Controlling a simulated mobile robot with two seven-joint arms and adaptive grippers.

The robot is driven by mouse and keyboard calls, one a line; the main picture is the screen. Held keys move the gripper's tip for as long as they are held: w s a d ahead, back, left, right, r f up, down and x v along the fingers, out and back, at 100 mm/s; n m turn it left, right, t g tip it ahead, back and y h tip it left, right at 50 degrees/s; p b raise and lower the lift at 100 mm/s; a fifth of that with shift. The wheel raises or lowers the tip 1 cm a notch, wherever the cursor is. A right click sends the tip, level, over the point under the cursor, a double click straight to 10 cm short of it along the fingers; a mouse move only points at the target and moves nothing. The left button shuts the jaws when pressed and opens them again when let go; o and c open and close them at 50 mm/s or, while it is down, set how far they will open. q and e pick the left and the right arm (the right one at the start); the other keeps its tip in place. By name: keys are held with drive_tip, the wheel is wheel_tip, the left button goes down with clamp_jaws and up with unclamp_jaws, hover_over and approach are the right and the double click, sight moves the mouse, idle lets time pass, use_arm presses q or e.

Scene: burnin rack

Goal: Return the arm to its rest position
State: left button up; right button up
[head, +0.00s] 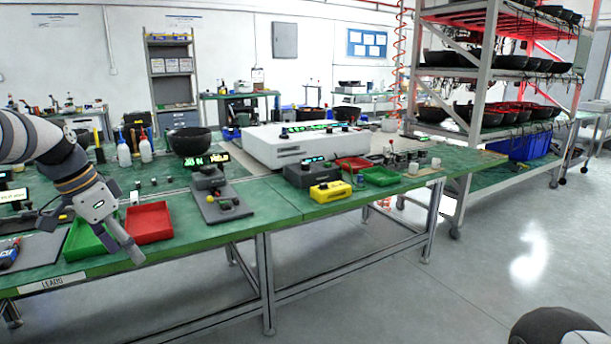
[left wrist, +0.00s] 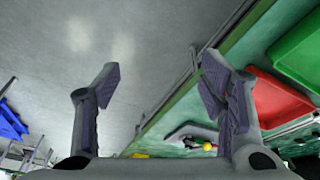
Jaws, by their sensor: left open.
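My left arm comes in from the left in the head view. My left gripper (head: 92,222) hangs at the front edge of the green workbench (head: 280,208), in front of the green tray and beside the red tray. In the left wrist view my left gripper (left wrist: 165,95) is open, its two fingers wide apart with nothing between them. Behind the fingers show the grey floor and the bench's front edge. My right gripper is not in view; a dark rounded part sits at the lower right of the head view, and I cannot tell what it is.
A red tray (head: 149,223) and a green tray (head: 83,241) lie close to the gripper. A grey fixture (head: 221,206) and a yellow device (head: 330,191) stand further right. A steel rack (head: 492,70) with black bowls stands at the right. The floor (head: 440,285) in front is clear.

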use_arm(q)
drive_tip(key=s+d+f+n+g, duration=0.1)
drive_tip(key=s+d+f, duration=0.25)
drive_tip(key=f, duration=0.65)
drive_tip(key=s+d+f+n+g, duration=0.1)
drive_tip(key=s+d+f, duration=0.25)
drive_tip(key=f, duration=0.55)
drive_tip(key=s+d+f+n+y+p, duration=0.1)
drive_tip(key=s+d+f+n, duration=0.15)
drive_tip(key=s+f, duration=0.75)
drive_tip(key=s+d+n+g, duration=0.1)
drive_tip(key=s+d, duration=0.1)
drive_tip(key=s, duration=1.4)
drive_tip(key=s+d+n+g+y+p, duration=0.1)
drive_tip(key=s+g, duration=0.1)
drive_tip(key=s, duration=1.4)
drive_tip(key=shift+s+d+r, duration=0.2)
drive_tip(key=shift+s+d, duration=0.2)
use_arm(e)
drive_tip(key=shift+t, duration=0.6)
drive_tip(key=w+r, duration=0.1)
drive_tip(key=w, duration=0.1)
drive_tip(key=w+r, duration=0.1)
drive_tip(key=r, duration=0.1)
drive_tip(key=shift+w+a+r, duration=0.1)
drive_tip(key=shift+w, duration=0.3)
use_arm(q)
drive_tip(key=shift+n, duration=0.25)
